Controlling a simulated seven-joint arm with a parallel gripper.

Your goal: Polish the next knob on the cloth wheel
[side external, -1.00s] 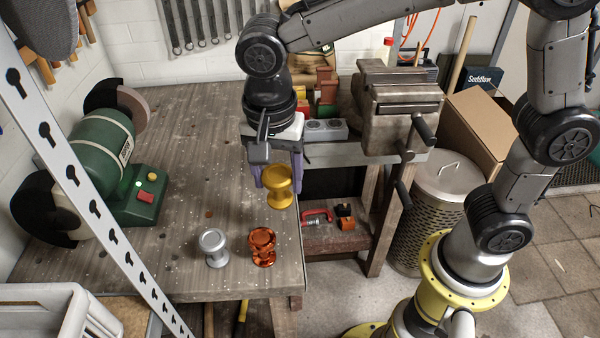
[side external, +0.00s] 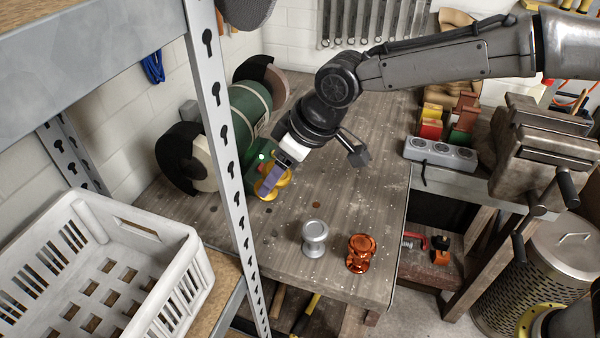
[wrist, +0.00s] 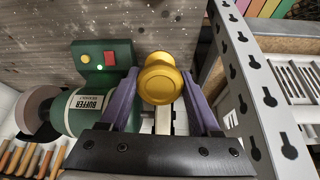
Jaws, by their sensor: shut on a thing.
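My gripper (side external: 272,182) is shut on a gold knob (side external: 283,176), held between its purple fingers in front of the green buffer (side external: 246,112). In the wrist view the gold knob (wrist: 160,82) sits between both fingers, beside the buffer's green body (wrist: 85,112). The pale wheel (side external: 204,170) at the buffer's near end is partly hidden by the shelf post. I cannot tell whether the knob touches it. A silver knob (side external: 314,238) and a copper-coloured knob (side external: 360,252) stand upright on the bench (side external: 340,190), near its front edge.
A perforated shelf post (side external: 228,150) and a white crate (side external: 85,265) stand at the left. A vise (side external: 545,150) and a grey block with round sockets (side external: 440,153) are at the right. The bench middle is mostly clear.

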